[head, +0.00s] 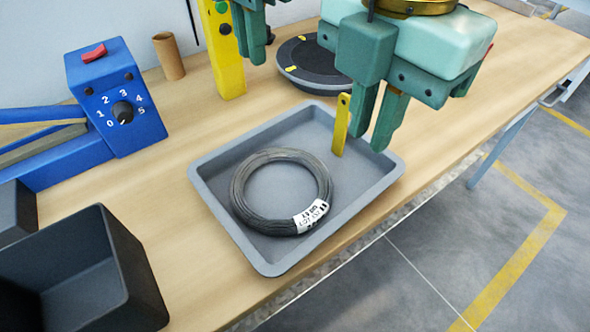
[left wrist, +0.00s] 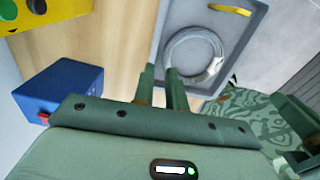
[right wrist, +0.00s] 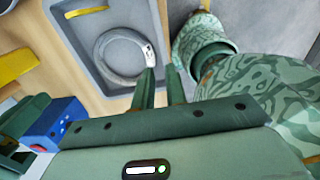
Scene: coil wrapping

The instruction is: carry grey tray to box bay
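The grey tray (head: 213,213) lies flat on the wooden table, close to its front edge. A dark wire coil (head: 243,205) with a white label lies inside it. The tray also shows in the left wrist view (left wrist: 180,15) and the right wrist view (right wrist: 70,45). My right gripper (head: 374,145) points down over the tray's far right part, fingers apart and empty; contact with the tray cannot be told. My left gripper (head: 250,62) hangs beyond the tray's far side, beside a yellow post, fingers slightly apart and empty. No marked box bay is clearly identifiable.
A dark open box (head: 130,270) stands at the lower left, with another dark box behind it. A blue dial unit (head: 112,95), a brown tube (head: 168,56), a yellow post (head: 226,70) and a round black device (head: 290,80) stand behind the tray. A yellow strip (head: 341,125) rises at the tray.

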